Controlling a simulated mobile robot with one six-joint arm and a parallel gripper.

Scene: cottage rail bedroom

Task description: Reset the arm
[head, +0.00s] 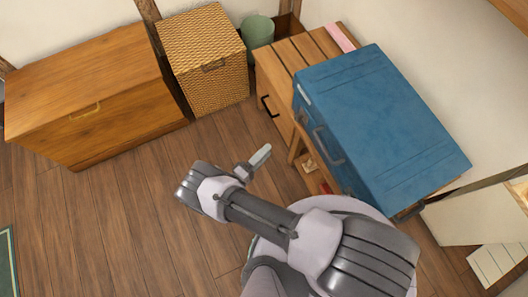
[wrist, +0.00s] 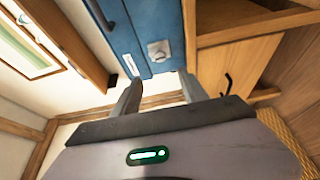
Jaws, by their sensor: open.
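My arm reaches from the lower right towards the middle of the head view, above the wooden floor. My gripper (head: 258,158) is at its end, over the floor and apart from the furniture. In the wrist view my gripper (wrist: 160,90) shows two grey fingers spread apart with nothing between them. Beyond the fingers is the blue case (wrist: 150,35), which also shows in the head view (head: 375,115) lying on wooden furniture to the right of my gripper.
A wooden chest (head: 90,90) stands at the left, with a woven basket (head: 205,60) beside it. A green bin (head: 257,32) and a slatted wooden cabinet (head: 285,62) stand at the back. A green rug edge (head: 8,260) shows at lower left. The floor (head: 120,200) left of my arm is clear.

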